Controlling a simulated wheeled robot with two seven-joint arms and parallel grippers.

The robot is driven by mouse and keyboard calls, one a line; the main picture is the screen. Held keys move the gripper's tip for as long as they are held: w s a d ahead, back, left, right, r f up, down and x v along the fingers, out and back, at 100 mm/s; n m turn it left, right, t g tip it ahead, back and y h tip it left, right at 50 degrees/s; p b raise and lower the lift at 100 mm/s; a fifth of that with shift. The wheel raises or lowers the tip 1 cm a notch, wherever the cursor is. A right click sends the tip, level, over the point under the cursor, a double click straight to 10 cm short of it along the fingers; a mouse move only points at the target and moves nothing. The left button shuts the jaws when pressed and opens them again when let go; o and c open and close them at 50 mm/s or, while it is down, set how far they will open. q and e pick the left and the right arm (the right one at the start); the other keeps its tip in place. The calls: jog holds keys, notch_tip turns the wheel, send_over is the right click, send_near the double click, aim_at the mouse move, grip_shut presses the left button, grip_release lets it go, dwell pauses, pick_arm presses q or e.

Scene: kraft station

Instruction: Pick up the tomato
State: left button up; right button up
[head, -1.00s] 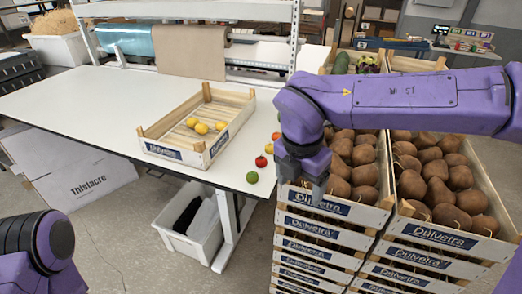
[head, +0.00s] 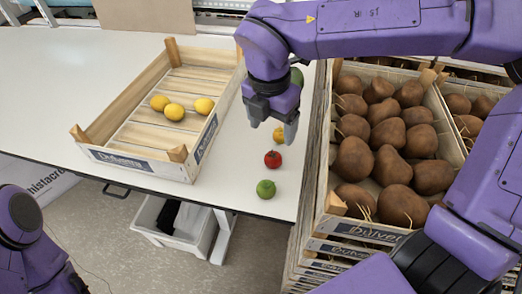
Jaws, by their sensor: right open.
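The red tomato (head: 273,159) lies on the white table near its right edge, between a yellow fruit (head: 279,134) and a green fruit (head: 265,188). My right gripper (head: 272,132) is open and empty. It points down above the row of fruit, just behind the tomato in the picture, and does not touch it. Its fingers partly cover the yellow fruit. My left arm shows at the lower left, but its gripper is out of view.
A wooden crate (head: 133,165) with several lemons (head: 173,112) stands left of the row. Stacked crates of brown root vegetables (head: 389,165) stand close on the right. Another green item (head: 297,76) is partly hidden behind my right gripper. Bare table (head: 50,95) lies at the left.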

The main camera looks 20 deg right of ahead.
aim_at(273, 156)
jog(key=f, duration=0.4)
jog(key=d+f+p, duration=0.1)
jog(key=f, duration=0.2)
jog(key=w+f, duration=0.1)
jog(key=f, duration=0.3)
jog(key=shift+d+f, duration=0.15)
jog(key=shift+f, duration=0.2)
pick_arm(q)
jog(key=shift+w+r, duration=0.4)
jog(key=shift+w, duration=0.1)
pick_arm(e)
jog(key=shift+s, duration=0.1)
jog(key=c, duration=1.1)
